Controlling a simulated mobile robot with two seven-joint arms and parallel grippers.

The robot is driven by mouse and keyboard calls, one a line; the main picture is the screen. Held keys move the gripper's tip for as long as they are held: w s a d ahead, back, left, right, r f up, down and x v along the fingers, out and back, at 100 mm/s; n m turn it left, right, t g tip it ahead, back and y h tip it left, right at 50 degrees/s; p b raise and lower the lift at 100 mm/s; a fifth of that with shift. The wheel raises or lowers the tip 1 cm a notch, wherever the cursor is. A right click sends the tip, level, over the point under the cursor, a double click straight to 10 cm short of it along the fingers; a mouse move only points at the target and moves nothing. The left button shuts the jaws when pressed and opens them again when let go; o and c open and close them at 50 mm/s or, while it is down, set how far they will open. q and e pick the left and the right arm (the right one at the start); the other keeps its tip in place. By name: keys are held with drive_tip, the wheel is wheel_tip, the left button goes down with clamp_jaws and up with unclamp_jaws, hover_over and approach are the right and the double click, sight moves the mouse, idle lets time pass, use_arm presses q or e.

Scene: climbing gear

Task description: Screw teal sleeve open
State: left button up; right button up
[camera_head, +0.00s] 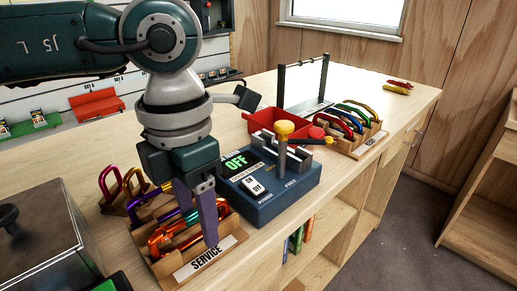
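The service tray (236,243), labelled SERVICE, sits at the front edge of the bench and holds several coloured carabiners. An orange carabiner (160,240) lies in it, with purple and red-orange ones beside it. A small teal part (191,215) shows between my fingers; whether it is the sleeve is too small to tell. My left gripper (196,218) points down over the tray, its two purple-grey fingers apart around the carabiners. Contact with a carabiner cannot be made out. My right gripper is not in view.
A blue test device (275,200) with a yellow knob and a display reading OFF stands just right of the tray. Behind it are a red bin (262,121) and a rack of carabiners (362,146). A grey metal box (40,240) stands at left. The far right bench is mostly clear.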

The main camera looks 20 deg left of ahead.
use_arm(q)
drive_tip(key=shift+f+b, duration=0.8)
drive_tip(key=shift+f, duration=0.2)
drive_tip(key=shift+w+a+b, duration=0.3)
drive_tip(key=shift+a, duration=0.35)
drive_tip(key=shift+s+r+p, duration=0.1)
drive_tip(key=shift+r+p, duration=1.2)
drive_tip(key=shift+r, duration=0.2)
drive_tip(key=shift+s+d, duration=0.3)
drive_tip(key=shift+d, duration=0.4)
